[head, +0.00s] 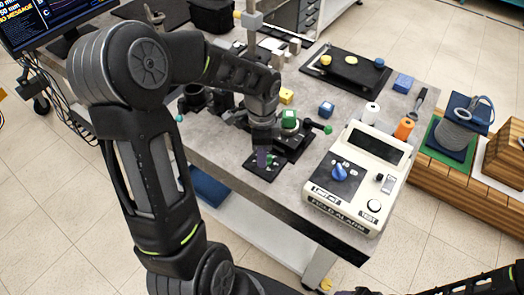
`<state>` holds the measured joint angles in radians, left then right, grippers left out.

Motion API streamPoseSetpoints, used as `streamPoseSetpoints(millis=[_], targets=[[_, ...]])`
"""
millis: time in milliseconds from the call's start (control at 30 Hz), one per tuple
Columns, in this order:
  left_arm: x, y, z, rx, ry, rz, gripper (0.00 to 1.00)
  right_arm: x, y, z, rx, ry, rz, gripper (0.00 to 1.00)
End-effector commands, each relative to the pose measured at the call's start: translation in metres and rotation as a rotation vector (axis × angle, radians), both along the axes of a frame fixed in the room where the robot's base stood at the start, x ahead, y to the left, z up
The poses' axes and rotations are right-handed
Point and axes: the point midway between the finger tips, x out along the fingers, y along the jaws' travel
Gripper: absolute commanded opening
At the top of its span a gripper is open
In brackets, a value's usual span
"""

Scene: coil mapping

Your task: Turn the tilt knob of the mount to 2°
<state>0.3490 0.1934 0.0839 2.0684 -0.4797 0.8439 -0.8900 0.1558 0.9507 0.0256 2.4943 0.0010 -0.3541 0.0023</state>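My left arm reaches over the table, and its gripper (263,150) points down at a small dark plate (252,166) near the table's front edge. Just right of the gripper is a dark fixture with a green block (289,118) on top and a rod ending in a green ball (328,130). I cannot tell which part is the tilt knob, and no degree scale is readable. Only part of my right arm shows at the lower right corner; its gripper is out of view.
Blue (326,109) and yellow (286,96) blocks and a black tray (328,70) lie behind. A wooden crate (440,185) stands at the right. A monitor (45,22) is at the upper left.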

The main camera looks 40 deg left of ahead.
Motion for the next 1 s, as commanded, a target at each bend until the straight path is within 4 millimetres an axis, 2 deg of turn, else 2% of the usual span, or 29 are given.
streamPoseSetpoints(millis=[133,533,1000], targets=[[0.0000,0.0000,0.0002,0.000,0.000,0.000,0.34,-0.0001,0.0001,-0.0001,0.000,0.000,0.000,0.57],[0.0001,0.0001,0.0006,0.000,0.000,0.000,0.01,-0.0001,0.0001,-0.0001,0.000,0.000,0.000,0.57],[0.0001,-0.0001,0.0007,0.000,0.000,-0.002,0.00,0.0000,0.0001,0.0001,0.000,0.000,0.000,0.57]])
